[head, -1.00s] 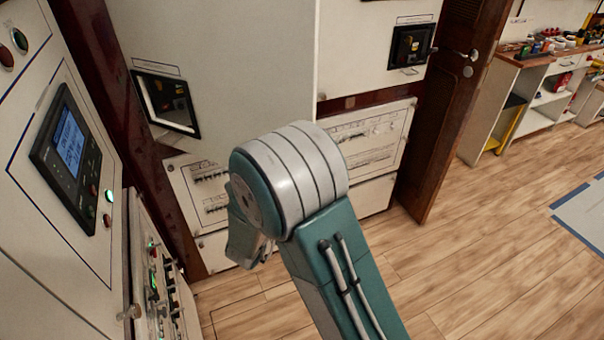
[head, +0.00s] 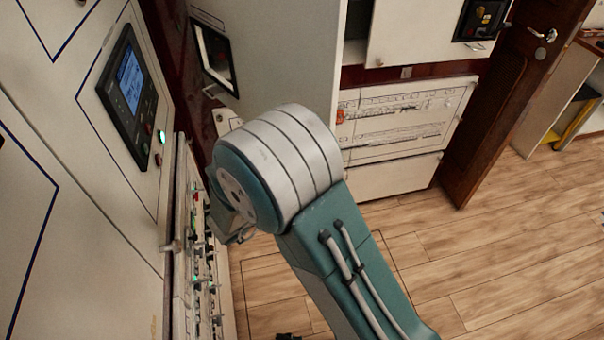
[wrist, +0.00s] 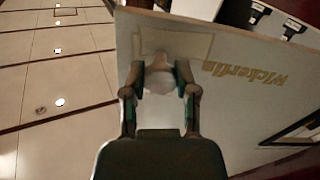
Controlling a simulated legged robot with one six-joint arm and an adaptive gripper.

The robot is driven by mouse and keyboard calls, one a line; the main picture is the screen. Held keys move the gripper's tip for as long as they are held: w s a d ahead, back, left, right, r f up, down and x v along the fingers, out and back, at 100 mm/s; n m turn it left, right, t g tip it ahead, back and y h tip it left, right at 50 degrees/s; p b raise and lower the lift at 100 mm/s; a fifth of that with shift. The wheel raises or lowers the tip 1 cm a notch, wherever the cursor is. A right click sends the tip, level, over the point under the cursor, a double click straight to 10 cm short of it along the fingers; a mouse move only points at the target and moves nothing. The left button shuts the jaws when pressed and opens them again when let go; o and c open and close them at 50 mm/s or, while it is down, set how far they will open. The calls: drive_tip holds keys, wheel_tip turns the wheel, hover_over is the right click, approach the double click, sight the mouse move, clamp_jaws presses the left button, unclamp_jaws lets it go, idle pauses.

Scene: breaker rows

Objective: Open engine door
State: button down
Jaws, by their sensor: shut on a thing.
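A large pale door panel (head: 285,60) stands behind my arm in the head view, with a dark gap beside its right edge. In the wrist view, a pale panel (wrist: 235,100) with gold lettering fills the right side; it appears to be the same door. My gripper (wrist: 160,78) is shut on a whitish rounded handle (wrist: 160,65) at that panel, one finger on each side. The handle's exact shape is blurred. In the head view my wrist hides most of the gripper and the handle.
A control wall with a blue screen (head: 128,82) and a row of breakers (head: 205,265) stands close on the left. A lower cabinet (head: 405,125) is behind, and a brown wooden door (head: 510,95) stands ajar at right. The wooden floor (head: 500,240) is clear at right.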

drive_tip(key=shift+f, duration=0.1)
drive_tip(key=shift+c, duration=1.9)
unclamp_jaws()
drive_tip(key=shift+w, duration=0.1)
drive_tip(key=shift+a, duration=0.1)
wheel_tip(320, 180, up, 10)
drive_tip(key=shift+f, duration=0.1)
